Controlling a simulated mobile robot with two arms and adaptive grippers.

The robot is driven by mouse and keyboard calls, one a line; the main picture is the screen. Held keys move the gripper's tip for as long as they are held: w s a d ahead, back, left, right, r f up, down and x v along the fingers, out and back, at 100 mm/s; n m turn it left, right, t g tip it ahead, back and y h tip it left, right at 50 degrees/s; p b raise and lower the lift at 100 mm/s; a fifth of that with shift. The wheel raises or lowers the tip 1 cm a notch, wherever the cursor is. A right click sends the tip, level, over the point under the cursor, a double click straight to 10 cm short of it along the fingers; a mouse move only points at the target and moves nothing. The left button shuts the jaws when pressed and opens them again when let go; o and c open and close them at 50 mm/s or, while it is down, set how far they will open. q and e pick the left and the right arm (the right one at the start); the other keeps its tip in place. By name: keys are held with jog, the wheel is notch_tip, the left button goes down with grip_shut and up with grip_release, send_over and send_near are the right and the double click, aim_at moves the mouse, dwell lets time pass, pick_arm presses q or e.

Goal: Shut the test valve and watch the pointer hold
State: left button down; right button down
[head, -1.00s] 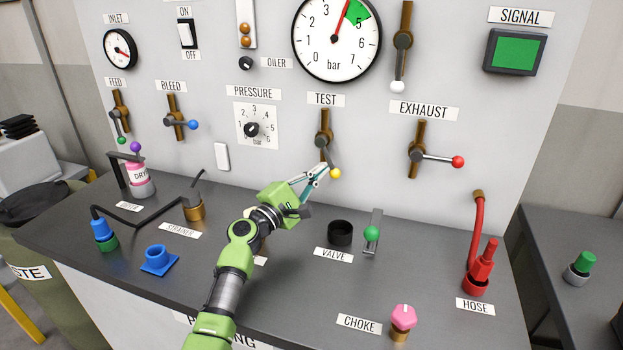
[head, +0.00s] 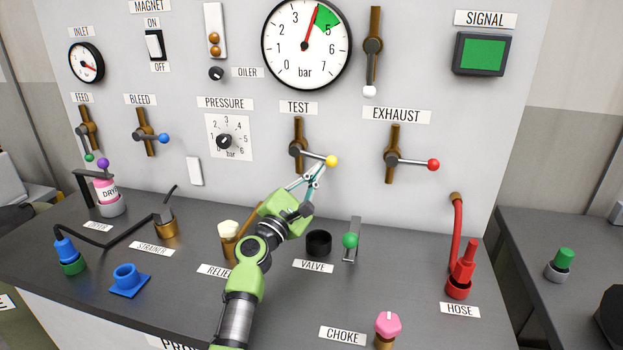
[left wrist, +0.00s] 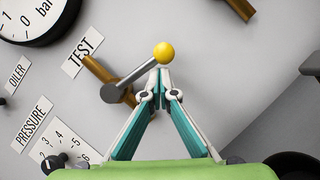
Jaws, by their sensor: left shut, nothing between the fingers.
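The test valve (head: 298,150) is on the panel under the TEST label. Its grey lever with a yellow ball (head: 331,161) points right and slightly down, across the brown pipe. My left gripper (head: 314,173) is shut and empty, its tips just below the lever near the ball. In the left wrist view the closed fingertips (left wrist: 160,72) are right at the underside of the yellow ball (left wrist: 164,53); I cannot tell whether they touch. The big gauge (head: 307,44) has its red pointer between 4 and 5 bar, at the left edge of the green sector. My right gripper is not in view.
The exhaust valve lever with a red ball (head: 433,165) is to the right. Below stand a black valve cup (head: 318,243), a green-ball lever (head: 350,240), a relief fitting (head: 229,240) and a red hose (head: 456,240). The bench (head: 410,265) is bare between choke and panel.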

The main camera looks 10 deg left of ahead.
pick_arm(q)
jog(key=shift+d+r, duration=0.3)
jog(key=shift+r, duration=0.3)
jog(key=shift+d+r+p, duration=0.1)
jog(key=shift+p, duration=0.2)
jog(key=shift+s, duration=0.1)
jog(key=v, duration=1.2)
